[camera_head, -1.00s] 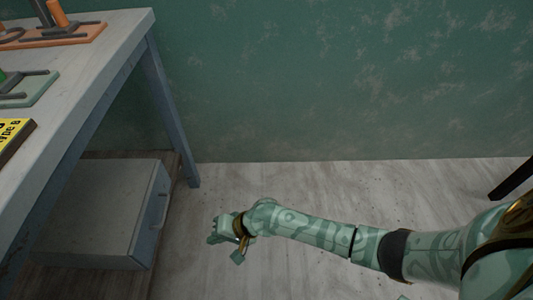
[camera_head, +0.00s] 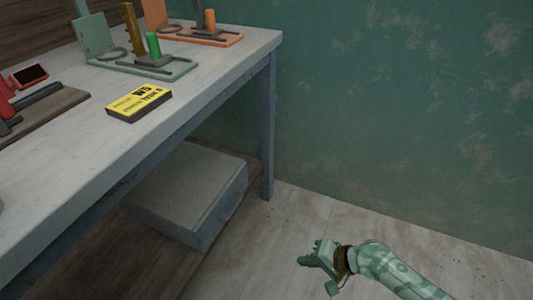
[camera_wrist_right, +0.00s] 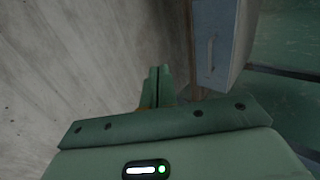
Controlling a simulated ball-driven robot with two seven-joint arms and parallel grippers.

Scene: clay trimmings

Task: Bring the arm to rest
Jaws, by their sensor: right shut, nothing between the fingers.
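My right arm (camera_head: 390,268) is patterned in pale and dark green and comes in from the lower right in the head view. Its gripper (camera_head: 308,258) hangs over the floor, to the right of the workbench and below the level of its top. In the right wrist view the two green fingers (camera_wrist_right: 157,86) lie side by side, shut and empty. My left gripper is not in view.
The workbench (camera_head: 190,108) fills the left, with a yellow-labelled box (camera_head: 139,103), a green stand (camera_head: 170,68) and an orange stand (camera_head: 222,39) on it. A grey drawer cabinet (camera_head: 180,185) stands under it. A green wall (camera_head: 400,110) is behind; the floor (camera_head: 265,255) around the gripper is clear.

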